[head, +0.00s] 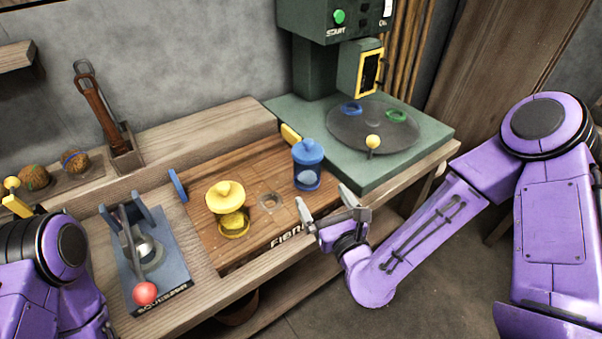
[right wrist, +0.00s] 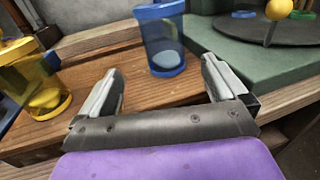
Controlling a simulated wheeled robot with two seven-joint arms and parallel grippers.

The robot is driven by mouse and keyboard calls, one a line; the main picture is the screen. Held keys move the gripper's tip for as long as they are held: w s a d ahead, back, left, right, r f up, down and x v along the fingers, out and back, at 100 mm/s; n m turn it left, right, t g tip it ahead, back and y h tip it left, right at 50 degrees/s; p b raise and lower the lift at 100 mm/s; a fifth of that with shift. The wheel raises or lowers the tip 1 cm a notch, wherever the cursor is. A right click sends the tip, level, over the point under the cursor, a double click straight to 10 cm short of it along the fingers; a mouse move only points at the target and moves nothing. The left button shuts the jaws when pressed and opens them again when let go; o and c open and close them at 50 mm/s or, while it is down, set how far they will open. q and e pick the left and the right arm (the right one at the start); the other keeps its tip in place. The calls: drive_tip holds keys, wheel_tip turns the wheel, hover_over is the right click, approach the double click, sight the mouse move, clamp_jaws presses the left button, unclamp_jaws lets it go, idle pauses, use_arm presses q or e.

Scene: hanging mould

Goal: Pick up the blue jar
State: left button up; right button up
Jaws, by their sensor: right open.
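The blue jar (head: 307,168) stands upright on the wooden board, at its right side near the green machine. It has a blue lid, a clear bluish wall and something pale inside.
A yellow jar (head: 229,207) stands left on the board (head: 262,238), with a round recess (head: 270,202) between the jars. The green machine (head: 352,170) with a dark round plate is behind right. A squeezer (head: 147,262) with a red knob stands at the front left.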

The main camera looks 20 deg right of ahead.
sight(314, 164)
drive_tip(key=w+p, duration=0.1)
drive_tip(key=w, duration=0.2)
drive_tip(key=w+p, duration=0.1)
drive_tip(key=w, duration=0.2)
drive_tip(key=w+r, duration=0.1)
drive_tip(key=w, duration=0.2)
drive_tip(key=shift+w+a+r+p, duration=0.1)
drive_tip(key=shift+w+p, duration=0.1)
drive_tip(key=shift+p, duration=0.2)
drive_tip(key=shift+w, duration=0.4)
drive_tip(key=c, duration=1.4)
drive_tip(key=shift+r, duration=0.3)
wheel_tip(314, 164, up, 3)
drive_tip(key=shift+f, duration=0.1)
drive_tip(key=s+d+r+p, duration=0.2)
drive_tip(key=s+r+p, duration=0.3)
drive_tip(key=p, duration=0.3)
drive_tip(key=s+d+r+p, duration=0.3)
drive_tip(key=s+r+p, duration=0.3)
drive_tip(key=p, duration=0.3)
drive_tip(key=s+d+r+p, duration=0.3)
drive_tip(key=s+r+p, duration=0.3)
drive_tip(key=p, duration=0.3)
drive_tip(key=shift+s+r, duration=0.2)
drive_tip(key=shift+s, duration=0.55)
